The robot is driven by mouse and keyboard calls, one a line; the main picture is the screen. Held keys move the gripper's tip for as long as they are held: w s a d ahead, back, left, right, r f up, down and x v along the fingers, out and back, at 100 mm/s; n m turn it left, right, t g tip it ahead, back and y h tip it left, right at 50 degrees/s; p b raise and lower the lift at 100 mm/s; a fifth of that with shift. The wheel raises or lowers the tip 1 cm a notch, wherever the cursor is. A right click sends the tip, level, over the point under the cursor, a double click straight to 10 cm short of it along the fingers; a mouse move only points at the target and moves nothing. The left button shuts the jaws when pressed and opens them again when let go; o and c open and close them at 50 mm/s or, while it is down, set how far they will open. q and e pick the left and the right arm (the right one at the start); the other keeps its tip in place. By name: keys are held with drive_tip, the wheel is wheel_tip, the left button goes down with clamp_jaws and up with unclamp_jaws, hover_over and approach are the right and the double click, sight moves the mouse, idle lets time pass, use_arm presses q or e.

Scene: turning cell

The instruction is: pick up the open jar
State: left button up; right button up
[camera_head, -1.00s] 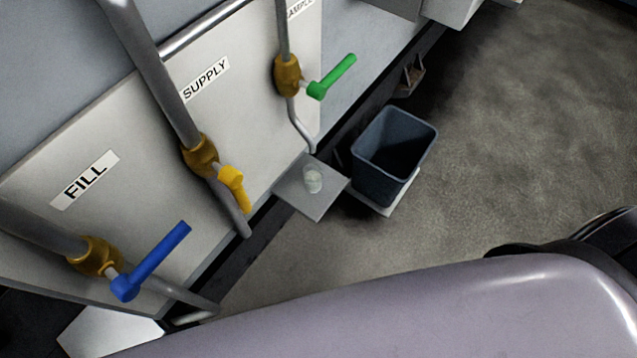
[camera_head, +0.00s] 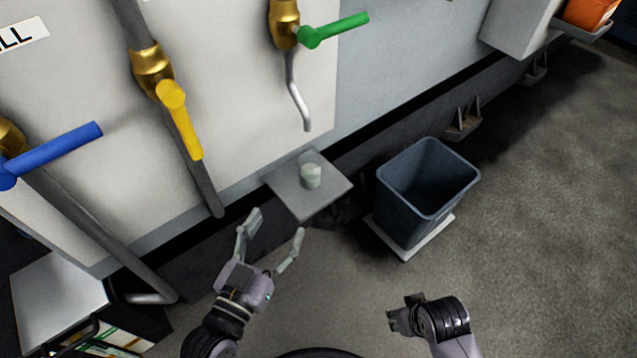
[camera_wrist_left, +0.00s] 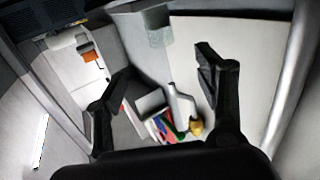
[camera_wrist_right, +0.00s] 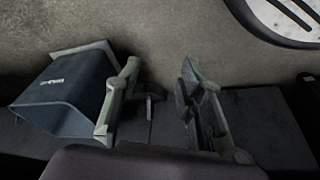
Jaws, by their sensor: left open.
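The open jar (camera_head: 311,175) is small, clear and upright, with pale contents. It stands on a small grey shelf (camera_head: 305,203) below the spout with the green handle. In the left wrist view what looks like the same jar (camera_wrist_left: 157,24) shows at the top, beyond the fingers. My left gripper (camera_head: 277,226) is open and empty, in front of the shelf, below and a little left of the jar in the head view, not touching it. My right gripper (camera_head: 401,309) is farther right and lower, apart from the jar; its fingers (camera_wrist_right: 156,86) are spread with nothing between them.
A dark blue bin (camera_head: 425,190) stands on a pale base right of the shelf. The wall panel has pipes with blue (camera_head: 52,153), yellow (camera_head: 180,120) and green (camera_head: 335,30) handles; the green one's spout ends above the jar. Open floor lies to the right.

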sight(305, 172)
use_arm(q)
drive_tip(key=b+x, duration=0.1)
drive_tip(key=x, duration=1)
drive_tip(key=shift+w, duration=0.15)
drive_tip(key=shift+r+b+x, duration=0.15)
drive_tip(key=shift+b+x, duration=0.2)
drive_tip(key=shift+x, duration=1.15)
drive_tip(key=shift+r+b+x, duration=0.15)
drive_tip(key=shift+b+x, duration=0.2)
drive_tip(key=shift+x, duration=1.15)
use_arm(e)
drive_tip(key=v, duration=0.8)
drive_tip(key=shift+w+r+t, duration=0.25)
drive_tip(key=shift+r+t, duration=0.05)
drive_tip(key=shift+r, duration=0.2)
drive_tip(key=shift+d, duration=0.1)
use_arm(q)
drive_tip(key=c, duration=1.2)
drive_tip(key=shift+r, duration=0.2)
